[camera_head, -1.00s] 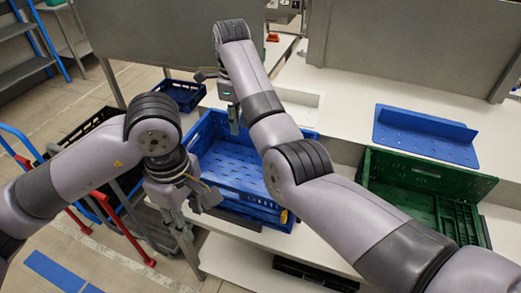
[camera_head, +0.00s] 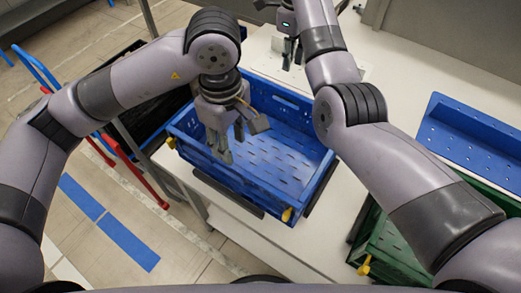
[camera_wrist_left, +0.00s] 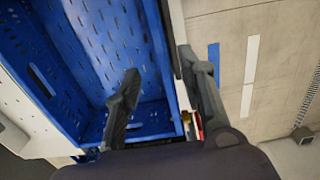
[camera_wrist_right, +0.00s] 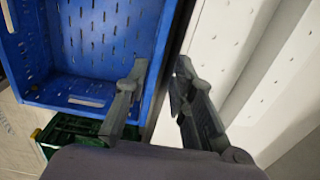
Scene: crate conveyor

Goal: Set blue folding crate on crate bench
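The blue folding crate (camera_head: 262,178) stands unfolded, upright and empty on the white bench (camera_head: 325,225), close to its front edge. My left gripper (camera_head: 222,155) is open at the crate's left wall. In the left wrist view its fingers (camera_wrist_left: 160,65) lie either side of the wall's rim, one over the inside, one over the floor side. My right gripper (camera_head: 290,55) is open near the crate's far wall. In the right wrist view its fingers (camera_wrist_right: 160,66) also lie either side of a rim. I cannot tell whether any finger touches the crate.
A green crate (camera_head: 395,245) stands at the lower right, and a blue perforated panel (camera_head: 460,145) lies on the white surface at the right. A dark crate (camera_head: 150,105) and a blue and red cart frame (camera_head: 130,170) are at the left. Bare bench lies between the blue and green crates.

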